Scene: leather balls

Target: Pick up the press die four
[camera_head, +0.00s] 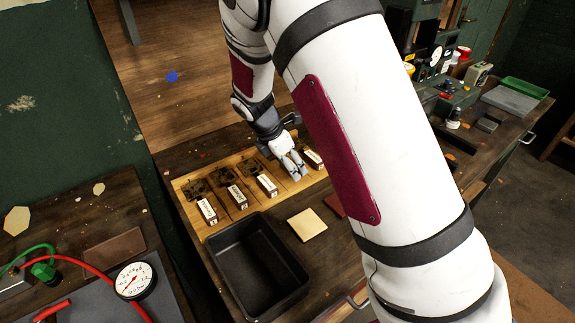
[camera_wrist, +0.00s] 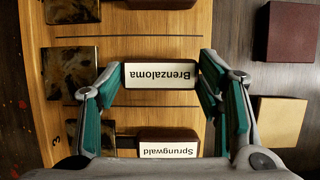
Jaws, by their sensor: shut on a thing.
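The press die four is a block with a white label reading "Brenzaloma" (camera_wrist: 160,75). In the wrist view it sits between my gripper's fingers (camera_wrist: 162,72), one on each short end. My gripper (camera_head: 295,172) is shut on it over the wooden rack (camera_head: 190,182). In the head view my fingers hide most or all of this die. I cannot tell whether it is clear of the rack. A neighbouring die labelled "Sprungwald" (camera_wrist: 168,148) lies closer to the wrist camera's bottom edge and is partly hidden by my gripper.
Other labelled dies (camera_head: 207,211) lie in the rack, one (camera_head: 314,159) beyond my gripper. Dark marbled pieces (camera_wrist: 70,72) lie beside them. An empty black tray (camera_head: 255,265) stands in front. A cream pad (camera_head: 307,225) and a dark red pad (camera_wrist: 291,30) lie nearby. A gauge (camera_head: 135,280) is left.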

